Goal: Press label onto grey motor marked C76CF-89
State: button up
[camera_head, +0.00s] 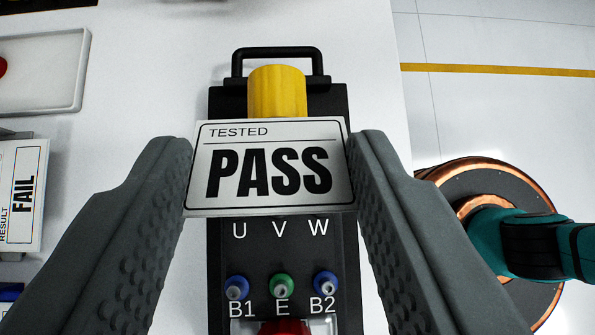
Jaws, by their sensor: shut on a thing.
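My gripper (271,165) is shut on a white label (268,170) that reads "TESTED PASS". Its two grey textured fingers touch the label's left and right edges. The label is held face toward the camera, slightly tilted, and covers part of a black box behind it. A grey motor marked C76CF-89 does not show in this view.
The black box (340,255) has a handle, a yellow cylinder (276,90), a row marked U, V, W and coloured terminals marked B1, E, B2. A FAIL label (24,190) and a white tray (50,95) are at left. White table (350,40) is bare at top right.

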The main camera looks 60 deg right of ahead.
aim_at(276, 170)
jog(key=shift+w+d+f, duration=0.3)
jog(key=shift+w+f, duration=0.05)
jog(key=shift+f, duration=0.9)
jog(key=shift+w+d+f, duration=0.25)
jog(key=shift+w+f, duration=0.05)
jog(key=shift+f, duration=1)
jog(key=shift+w+d+f, duration=0.3)
jog(key=shift+w+f, duration=0.05)
jog(key=shift+f, duration=0.9)
jog(key=o, duration=1)
jog(key=shift+s+a+r, duration=0.1)
jog(key=shift+r, duration=0.05)
jog(key=shift+v, duration=2.3)
jog(key=shift+r, duration=0.1)
